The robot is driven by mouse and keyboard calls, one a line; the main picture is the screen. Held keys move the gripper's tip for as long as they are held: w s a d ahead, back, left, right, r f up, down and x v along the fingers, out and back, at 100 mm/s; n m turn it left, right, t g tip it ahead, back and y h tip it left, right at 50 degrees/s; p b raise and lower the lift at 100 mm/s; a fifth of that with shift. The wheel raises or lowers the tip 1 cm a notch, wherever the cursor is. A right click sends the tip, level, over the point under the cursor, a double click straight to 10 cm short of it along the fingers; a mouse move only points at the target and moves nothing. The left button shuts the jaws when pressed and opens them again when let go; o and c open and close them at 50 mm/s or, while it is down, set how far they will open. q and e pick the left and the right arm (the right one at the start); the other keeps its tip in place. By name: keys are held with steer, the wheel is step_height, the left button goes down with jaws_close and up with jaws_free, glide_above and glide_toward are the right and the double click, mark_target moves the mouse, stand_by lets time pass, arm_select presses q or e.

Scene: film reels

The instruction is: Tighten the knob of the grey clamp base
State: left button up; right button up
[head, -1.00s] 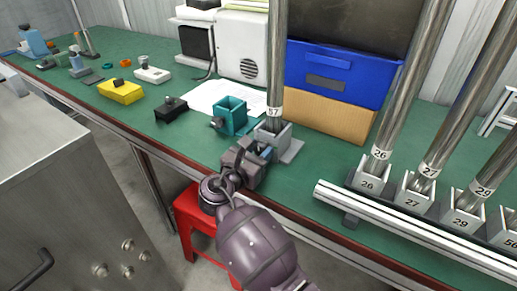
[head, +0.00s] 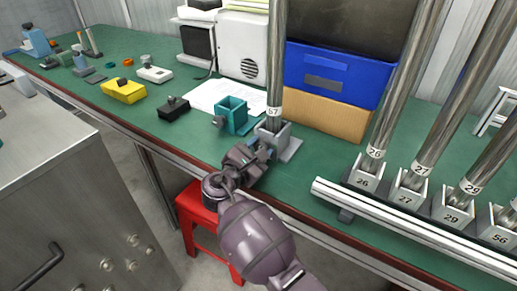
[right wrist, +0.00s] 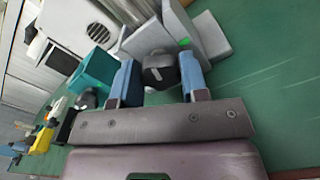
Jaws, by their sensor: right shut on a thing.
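The grey clamp base (head: 291,147) stands on the green bench near its front edge, with an upright metal tube (head: 276,60) in it. In the right wrist view the grey base (right wrist: 212,42) is ahead of the fingers. Its dark round knob (right wrist: 158,72) sits between my two blue fingers. My right gripper (head: 262,151) is shut on this knob at the front side of the base; in the head view the gripper hides the knob. A small green mark shows on the base beside the knob. My left gripper is not in view.
A teal clamp base (head: 231,115) stands close to the left, then a black one (head: 173,108) and a yellow one (head: 123,91). A rail with several numbered tube holders (head: 410,196) lies right. A blue bin (head: 335,72) is behind. A red stool (head: 196,207) stands below the bench edge.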

steer(key=o, duration=0.9)
